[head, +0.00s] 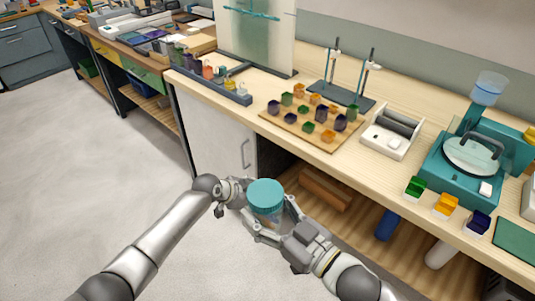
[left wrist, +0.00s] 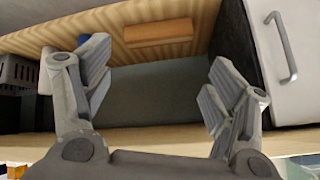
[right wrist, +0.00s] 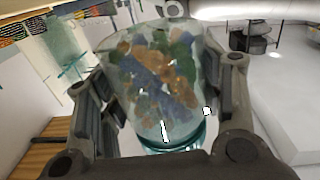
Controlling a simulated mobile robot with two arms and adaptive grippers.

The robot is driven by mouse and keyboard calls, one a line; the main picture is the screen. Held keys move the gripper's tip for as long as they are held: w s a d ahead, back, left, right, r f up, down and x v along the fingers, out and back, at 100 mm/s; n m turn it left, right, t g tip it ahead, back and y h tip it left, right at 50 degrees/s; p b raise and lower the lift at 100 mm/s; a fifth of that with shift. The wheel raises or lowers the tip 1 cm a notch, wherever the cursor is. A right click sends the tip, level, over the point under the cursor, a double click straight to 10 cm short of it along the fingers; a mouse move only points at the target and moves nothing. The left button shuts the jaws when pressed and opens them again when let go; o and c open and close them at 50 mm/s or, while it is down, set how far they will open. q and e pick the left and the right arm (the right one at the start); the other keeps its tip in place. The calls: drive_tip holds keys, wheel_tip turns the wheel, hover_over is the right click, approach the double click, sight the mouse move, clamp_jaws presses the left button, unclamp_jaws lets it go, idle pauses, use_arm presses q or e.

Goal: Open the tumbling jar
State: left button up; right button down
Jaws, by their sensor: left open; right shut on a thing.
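The tumbling jar (head: 267,203) is clear with a teal lid (head: 266,191) on top, held in front of the bench. My right gripper (head: 268,224) is shut on the jar's sides. In the right wrist view, the jar (right wrist: 158,85) fills the space between the fingers (right wrist: 160,100), and blue, green and brown pieces show in it. Its teal rim lies near the palm in that view. My left gripper (head: 232,192) is beside the jar at its left in the head view. In the left wrist view, its fingers (left wrist: 155,85) are apart with nothing between them.
The bench (head: 250,100) carries a wooden board (head: 283,132) with several small coloured cups, a white roller machine (head: 392,131) and a teal machine (head: 468,165). Beneath it is an open shelf (head: 400,220) with a brown block (head: 325,189). The floor at left is clear.

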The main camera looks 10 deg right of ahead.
use_arm(q)
drive_tip(key=d+r+m+g+h, duration=0.1)
drive_tip(key=d+r+m, duration=0.25)
drive_tip(key=r, duration=0.45)
drive_tip(key=d+r+m+g, duration=0.1)
drive_tip(key=d+r+m, duration=0.25)
drive_tip(key=r, duration=0.45)
wheel_tip(320, 180, up, 20)
drive_tip(key=m+g+y, duration=0.3)
drive_tip(key=m+y, duration=0.4)
drive_tip(key=m, duration=0.8)
hover_over(268, 191)
drive_tip(key=shift+w+d+f, duration=0.1)
drive_tip(key=shift+d, duration=0.1)
drive_tip(key=shift+a+y, duration=0.2)
drive_tip(key=shift+y, duration=0.1)
drive_tip(key=shift+s+f, duration=0.2)
drive_tip(key=shift+f, duration=0.05)
wheel_tip(268, 191, down, 7)
drive_tip(key=shift+w+f, duration=0.1)
drive_tip(key=shift+f, duration=0.05)
drive_tip(key=shift+c, duration=0.4)
